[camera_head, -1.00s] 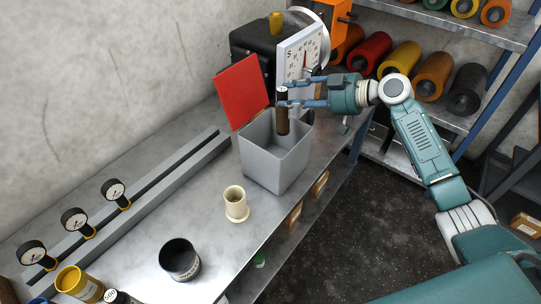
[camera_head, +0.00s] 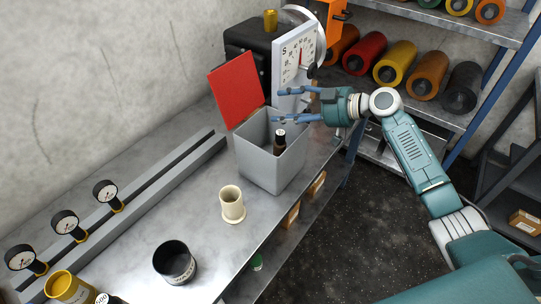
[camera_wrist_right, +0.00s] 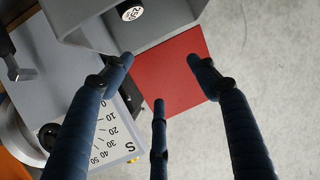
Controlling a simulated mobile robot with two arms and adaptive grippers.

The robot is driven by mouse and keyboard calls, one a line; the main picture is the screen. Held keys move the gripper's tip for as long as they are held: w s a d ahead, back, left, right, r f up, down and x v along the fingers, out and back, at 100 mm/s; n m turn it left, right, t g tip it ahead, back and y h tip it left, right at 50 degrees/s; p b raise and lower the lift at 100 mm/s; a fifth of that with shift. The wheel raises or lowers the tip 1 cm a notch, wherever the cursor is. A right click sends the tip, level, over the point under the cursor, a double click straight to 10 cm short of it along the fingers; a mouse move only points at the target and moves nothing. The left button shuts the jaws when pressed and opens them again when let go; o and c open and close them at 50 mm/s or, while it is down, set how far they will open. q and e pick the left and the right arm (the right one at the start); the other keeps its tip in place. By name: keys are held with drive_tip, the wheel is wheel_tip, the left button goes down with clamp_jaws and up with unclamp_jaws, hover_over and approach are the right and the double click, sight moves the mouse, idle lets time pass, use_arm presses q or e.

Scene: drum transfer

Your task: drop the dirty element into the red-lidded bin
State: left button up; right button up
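The grey bin (camera_head: 262,166) stands on the bench with its red lid (camera_head: 238,88) swung open. The dirty element (camera_head: 279,142), a dark brown cylinder with a pale-marked top, is inside the bin's opening, apart from the fingers. In the right wrist view its round marked end (camera_wrist_right: 131,10) shows within the bin (camera_wrist_right: 150,40), with the red lid (camera_wrist_right: 170,75) beyond. My right gripper (camera_head: 280,105) is open and empty, just above the bin's rim. In the wrist view its fingers (camera_wrist_right: 160,75) are spread with nothing between them. My left gripper is not in view.
A dial scale (camera_head: 295,60) stands close behind the bin. A cream flanged sleeve (camera_head: 232,204) and a black cup (camera_head: 175,262) stand on the bench in front. Several gauges (camera_head: 65,222) line a rail at left. Coloured rolls (camera_head: 397,62) fill the shelf at right.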

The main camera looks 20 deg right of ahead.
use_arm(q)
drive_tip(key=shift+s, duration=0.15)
use_arm(e)
drive_tip(key=v, duration=1.2)
